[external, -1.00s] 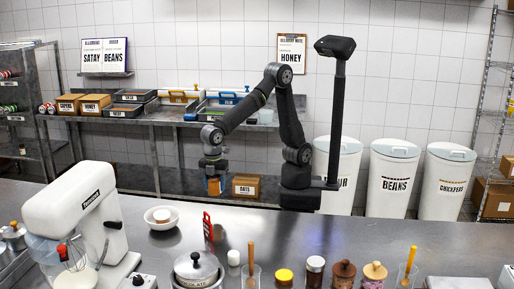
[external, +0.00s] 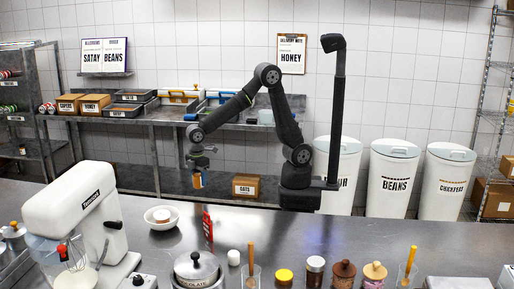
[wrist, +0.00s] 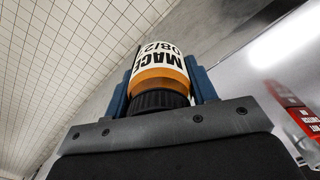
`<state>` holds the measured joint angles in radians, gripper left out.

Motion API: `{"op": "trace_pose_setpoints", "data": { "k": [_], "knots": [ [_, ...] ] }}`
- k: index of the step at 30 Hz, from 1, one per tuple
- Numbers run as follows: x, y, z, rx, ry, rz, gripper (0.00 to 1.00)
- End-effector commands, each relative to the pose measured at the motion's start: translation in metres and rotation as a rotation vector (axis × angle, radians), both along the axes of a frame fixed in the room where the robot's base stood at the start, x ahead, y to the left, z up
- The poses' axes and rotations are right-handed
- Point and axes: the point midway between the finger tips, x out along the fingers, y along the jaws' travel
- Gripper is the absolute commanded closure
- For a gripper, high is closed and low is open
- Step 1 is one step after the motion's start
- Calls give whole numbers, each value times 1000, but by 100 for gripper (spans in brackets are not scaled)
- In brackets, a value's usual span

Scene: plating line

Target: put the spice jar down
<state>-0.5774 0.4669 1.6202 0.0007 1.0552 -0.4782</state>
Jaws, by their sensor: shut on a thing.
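The spice jar (wrist: 160,68) has an orange body, a white label reading "MACE" with a date, and a black ribbed cap. In the wrist view my gripper (wrist: 160,85) is shut on it, with a blue finger on each side and the cap towards the palm. In the external view my gripper (external: 197,168) hangs low at the left of my arm, and the small orange jar (external: 197,180) shows below it. The jar is held in the air behind the metal counter's (external: 150,205) far edge. What lies directly under it is hard to tell.
A white bowl (external: 150,217) with an item in it and a red upright sign (external: 208,227) stand on the counter near the jar. A white mixer (external: 85,215) is at the left. A box marked "OATS" (external: 246,186) sits on the low shelf behind. Several jars line the front.

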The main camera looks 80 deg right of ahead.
Motion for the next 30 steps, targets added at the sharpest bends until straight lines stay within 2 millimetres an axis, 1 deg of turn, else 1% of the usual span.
{"op": "trace_pose_setpoints", "data": {
  "k": [1,3,5,6,8,9,11,12,15,18,21,24,27,30],
  "knots": [
    [13,-19,-14,-3,5,-76,78],
    [28,-43,-32,-3,4,-179,78],
    [39,-64,-47,-3,4,-267,78],
    [45,-78,-57,-3,4,-325,78],
    [54,-101,-72,-3,4,-414,78],
    [59,-116,-82,-3,5,-473,78],
    [66,-139,-97,-3,4,-560,78],
    [69,-155,-107,-4,5,-619,78],
    [74,-192,-130,-2,3,-757,78],
    [75,-223,-149,-2,3,-873,78],
    [74,-247,-163,-1,1,-963,78],
    [73,-262,-172,-2,1,-1021,78],
    [72,-269,-177,1,-1,-1049,78],
    [72,-271,-178,0,-2,-1059,78]
  ]
}}
